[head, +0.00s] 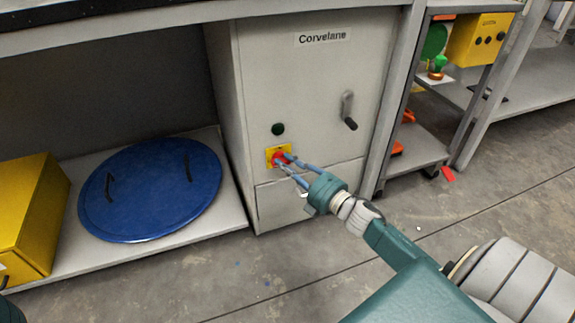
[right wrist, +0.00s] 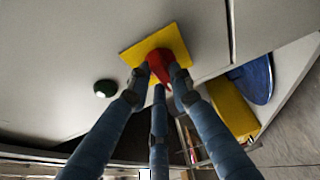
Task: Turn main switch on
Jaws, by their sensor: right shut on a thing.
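The main switch is a red knob (head: 278,159) on a yellow square plate (head: 270,151), low on the front of a grey cabinet (head: 310,85) labelled "Corvelane". In the right wrist view the red knob (right wrist: 161,66) sits in front of the yellow plate (right wrist: 178,38). My right gripper (head: 285,160) has its blue fingers closed around the knob, and the fingertips (right wrist: 162,72) touch its sides. The fingers partly hide the knob, so its exact angle is hard to tell. My left gripper is not in view.
A dark green round button (head: 278,129) is just above the switch plate. A dark lever handle (head: 348,112) is on the cabinet to the right. A blue round lid (head: 150,195) and a yellow box (head: 28,215) are on the low shelf at left. Open floor lies in front.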

